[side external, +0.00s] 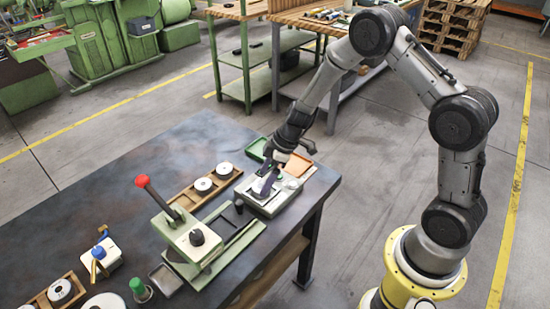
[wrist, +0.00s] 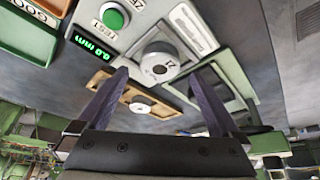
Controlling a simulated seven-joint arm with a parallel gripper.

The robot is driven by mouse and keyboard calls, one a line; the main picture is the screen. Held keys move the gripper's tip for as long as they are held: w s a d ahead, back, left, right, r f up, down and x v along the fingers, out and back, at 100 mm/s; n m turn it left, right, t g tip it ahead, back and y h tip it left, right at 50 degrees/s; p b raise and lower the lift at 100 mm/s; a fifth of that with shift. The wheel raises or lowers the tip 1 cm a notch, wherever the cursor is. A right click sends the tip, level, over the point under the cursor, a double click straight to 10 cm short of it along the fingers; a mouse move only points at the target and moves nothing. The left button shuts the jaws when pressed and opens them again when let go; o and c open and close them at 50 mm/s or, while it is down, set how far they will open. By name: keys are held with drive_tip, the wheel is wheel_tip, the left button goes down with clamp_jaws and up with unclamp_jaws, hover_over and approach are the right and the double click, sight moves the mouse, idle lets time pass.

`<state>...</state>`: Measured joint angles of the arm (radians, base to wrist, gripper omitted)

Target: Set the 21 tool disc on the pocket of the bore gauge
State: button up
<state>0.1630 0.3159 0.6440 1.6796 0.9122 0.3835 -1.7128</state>
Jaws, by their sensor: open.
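The bore gauge (side external: 283,203) is a pale grey box near the table's right end. In the wrist view it (wrist: 128,38) shows a green button and a lit green display. The 21 tool disc (wrist: 158,64), pale with a dark central hole and the number 21, sits on the gauge's top face. Whether it is fully seated in the pocket cannot be told. My gripper (wrist: 158,77) is open, its two dark fingers apart on either side of the disc in the wrist view. In the side view my gripper (side external: 266,181) is low over the gauge and hides the disc.
A wooden tray (side external: 184,202) with white discs lies left of the gauge. A press with a red-knobbed lever (side external: 187,232) stands in front. A green tray (side external: 256,149) and an orange tray (side external: 297,164) lie behind the gauge. The table's back left (side external: 150,150) is clear.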

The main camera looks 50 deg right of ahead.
drive_tip(key=s+r+n+t, duration=0.1)
drive_tip(key=s+r+t, duration=0.15)
drive_tip(key=r, duration=1.65)
drive_tip(key=s+a+r, duration=0.3)
drive_tip(key=s+r, duration=0.6)
drive_tip(key=s, duration=0.1)
drive_tip(key=s+d+f+m+h, duration=0.1)
drive_tip(key=s+m, duration=0.3)
drive_tip(key=s, duration=0.4)
drive_tip(key=s+d+f+m+h, duration=0.1)
drive_tip(key=s+m+h, duration=0.1)
drive_tip(key=s+m, duration=0.3)
drive_tip(key=s, duration=0.3)
drive_tip(key=shift+d, duration=0.1)
